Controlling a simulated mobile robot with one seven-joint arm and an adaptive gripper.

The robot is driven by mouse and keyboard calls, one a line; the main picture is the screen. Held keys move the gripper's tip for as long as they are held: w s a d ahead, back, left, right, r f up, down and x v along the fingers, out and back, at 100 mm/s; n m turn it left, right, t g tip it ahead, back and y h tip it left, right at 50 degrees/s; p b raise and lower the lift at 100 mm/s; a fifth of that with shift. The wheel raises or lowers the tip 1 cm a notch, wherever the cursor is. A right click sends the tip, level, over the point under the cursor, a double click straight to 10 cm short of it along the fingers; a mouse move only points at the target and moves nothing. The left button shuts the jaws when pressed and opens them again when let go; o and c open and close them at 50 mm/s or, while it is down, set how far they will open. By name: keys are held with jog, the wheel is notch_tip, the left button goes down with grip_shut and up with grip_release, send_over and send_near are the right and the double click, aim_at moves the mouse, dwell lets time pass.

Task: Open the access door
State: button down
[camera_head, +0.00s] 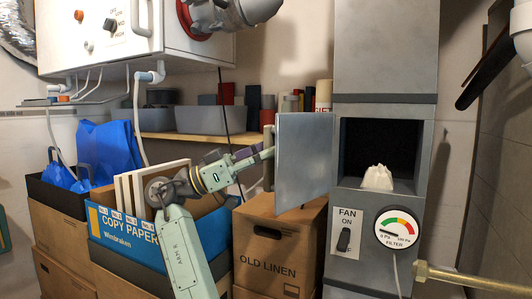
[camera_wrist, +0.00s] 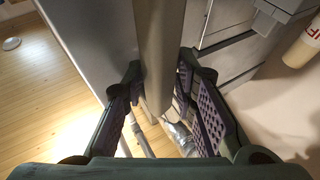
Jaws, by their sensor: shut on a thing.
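The access door (camera_head: 304,160) is a grey metal panel on the left side of the tall grey furnace duct. It stands swung open to the left, and the dark square opening (camera_head: 375,145) is uncovered. My gripper (camera_head: 267,152) is at the door's free left edge, shut on the beige bar handle (camera_head: 268,172). In the wrist view the handle (camera_wrist: 160,40) runs between the two purple-padded fingers of my gripper (camera_wrist: 160,80), with the grey door (camera_wrist: 95,40) on the left.
A crumpled white object (camera_head: 378,178) lies in the opening. An old linen box (camera_head: 275,242) stands below the door, and a copy paper box (camera_head: 120,235) with upright boards is left of it. A fan switch (camera_head: 344,240) and filter gauge (camera_head: 398,228) are below the opening. A brass pipe (camera_head: 470,280) juts in at lower right.

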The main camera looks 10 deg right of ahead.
jog(key=c, duration=1.8)
grip_release()
jog(key=shift+d, duration=0.35)
jog(key=o, duration=0.3)
jog(key=shift+d, duration=0.25)
jog(key=shift+o, duration=0.5)
jog(key=shift+a, duration=0.25)
jog(key=v, duration=1.2)
jog(key=shift+w+a, duration=0.1)
jog(key=shift+w, duration=0.05)
